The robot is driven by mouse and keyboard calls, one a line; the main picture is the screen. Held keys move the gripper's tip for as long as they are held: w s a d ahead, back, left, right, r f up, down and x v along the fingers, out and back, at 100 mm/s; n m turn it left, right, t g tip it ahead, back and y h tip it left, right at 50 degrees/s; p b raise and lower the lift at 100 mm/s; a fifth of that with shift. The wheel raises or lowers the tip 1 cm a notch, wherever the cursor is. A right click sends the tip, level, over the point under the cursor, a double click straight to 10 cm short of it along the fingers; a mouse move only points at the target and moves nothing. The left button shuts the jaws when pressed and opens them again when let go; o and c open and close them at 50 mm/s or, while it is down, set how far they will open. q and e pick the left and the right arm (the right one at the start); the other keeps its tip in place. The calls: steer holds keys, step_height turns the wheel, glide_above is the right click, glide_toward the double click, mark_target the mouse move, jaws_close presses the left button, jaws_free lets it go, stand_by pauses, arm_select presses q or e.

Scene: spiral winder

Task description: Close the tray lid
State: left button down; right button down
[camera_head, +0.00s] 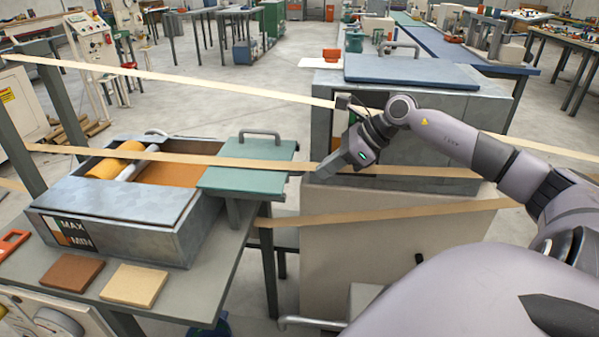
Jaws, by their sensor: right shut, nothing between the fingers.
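The grey metal tray (135,247) with a MAX/MIN label stands on the table at the left. Its top is partly open, showing a yellow roller (113,160) and orange-brown contents (180,174). The teal lid (240,181), with a grey handle (261,132), sits at the tray's right end, off the opening. My right gripper (322,170) is shut and empty, to the right of the lid and apart from it. Its tip is close to a tan strip. My left gripper is not in view.
Several tan strips (200,80) stretch across the view, one passing over the tray and lid. A second metal box (440,125) with a blue lid (412,69) stands behind my right arm. Brown and tan blocks (134,285) lie in front of the tray.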

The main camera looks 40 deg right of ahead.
arm_select(q)
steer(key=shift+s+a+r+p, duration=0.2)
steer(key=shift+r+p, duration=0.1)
steer(key=shift+p, duration=0.45)
arm_select(e)
steer(key=w+a+f, duration=0.2)
steer(key=w+a, duration=0.2)
steer(key=shift+w, duration=0.4)
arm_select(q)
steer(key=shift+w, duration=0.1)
